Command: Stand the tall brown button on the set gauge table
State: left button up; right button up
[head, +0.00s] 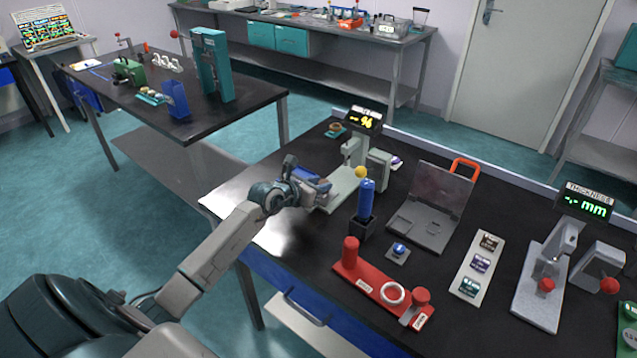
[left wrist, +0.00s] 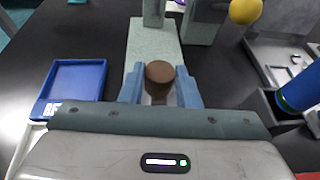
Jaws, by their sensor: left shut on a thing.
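The tall brown button (left wrist: 159,72) is a dark brown round piece between the blue fingertips of my left gripper (left wrist: 160,88), which is shut on it. In the head view my left gripper (head: 322,188) is at the near left end of the pale green base (head: 345,188) of the gauge with the yellow "%" display (head: 363,120). In the left wrist view this base (left wrist: 150,42) lies just beyond and partly under the button. I cannot tell whether the button touches it. The button is hidden in the head view. My right gripper is not in view.
A blue tray (left wrist: 72,88) lies left of my left gripper. A yellow ball knob (head: 361,172) and a blue cylinder (head: 366,198) in a black holder stand close to its right. A grey case (head: 424,222), a red stand (head: 375,287) and a thickness gauge (head: 540,290) are farther right.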

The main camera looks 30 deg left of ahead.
pick_arm(q)
jog(key=shift+f, duration=0.25)
jog(key=shift+f, duration=0.15)
jog(key=o, duration=0.9)
jog(key=shift+o, duration=0.2)
jog(key=shift+s+r, duration=0.1)
jog(key=shift+r, duration=0.15)
jog(key=v, duration=1.2)
